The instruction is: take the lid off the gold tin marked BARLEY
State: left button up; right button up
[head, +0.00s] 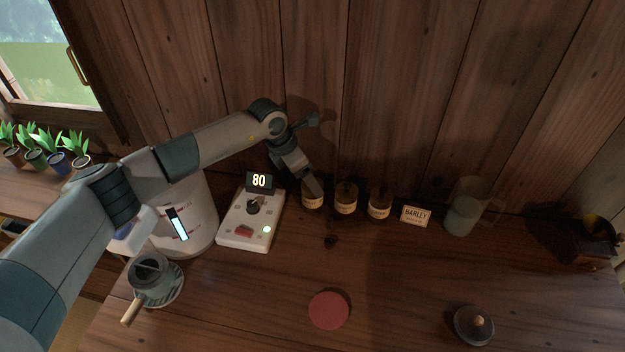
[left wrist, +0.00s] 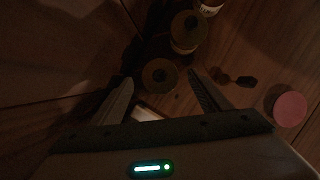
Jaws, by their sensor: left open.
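Three small gold-brown tins with dark tops and pale labels stand in a row at the wall: the left one (head: 312,201), the middle one (head: 346,202) and the right one (head: 380,205). Their labels are too small to read. A cream card (head: 416,216) reading BARLEY stands right of the row. My left gripper (head: 315,186) is open above the left tin and partly covers it. In the left wrist view a round tin top (left wrist: 160,75) shows between the open fingertips (left wrist: 158,80), with another tin (left wrist: 187,32) beyond. My right gripper is not in view.
A white device (head: 250,225) reading 80 stands left of the tins, beside a white canister (head: 192,222). A glass jug (head: 465,208) is to the right. A red disc (head: 329,310), a dark knobbed lid (head: 474,325) and a handled pot (head: 150,275) are nearer. The centre counter is mostly clear.

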pick_arm(q)
jog(key=shift+w+d+f, duration=0.1)
jog(key=shift+f, duration=0.4)
jog(key=c, duration=1.1)
jog(key=shift+c, duration=0.2)
jog(key=shift+r, duration=0.15)
